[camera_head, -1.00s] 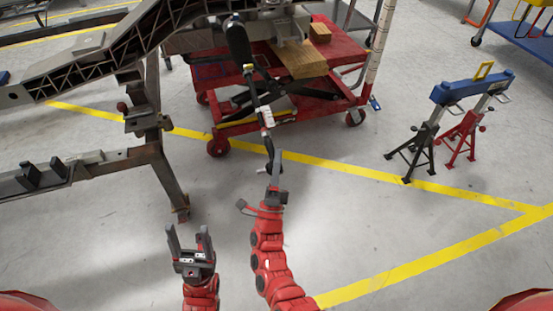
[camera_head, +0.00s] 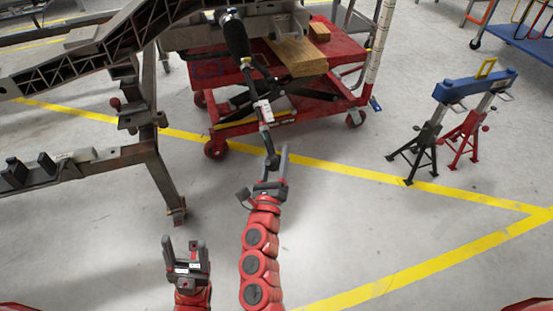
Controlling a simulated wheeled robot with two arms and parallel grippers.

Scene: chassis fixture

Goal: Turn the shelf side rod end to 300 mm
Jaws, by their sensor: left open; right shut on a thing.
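A thin rod (camera_head: 258,88) with a black boot (camera_head: 236,36) slants down from the grey chassis frame (camera_head: 125,38) at the top. A pale collar (camera_head: 264,110) sits on its lower part. The dark rod end (camera_head: 272,159) is at its bottom tip. My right gripper (camera_head: 275,163) is shut on the rod end from below, and its fingers partly hide the grip. My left gripper (camera_head: 184,247) is open and empty, low in the picture, left of the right arm and apart from the rod. No scale or length reading is legible.
A red wheeled lift cart (camera_head: 340,93) with wooden blocks (camera_head: 296,56) stands behind the rod. A steel stand leg (camera_head: 165,180) is to the left. Red and black jack stands (camera_head: 430,145) with a blue beam (camera_head: 473,84) stand right. Floor between is clear.

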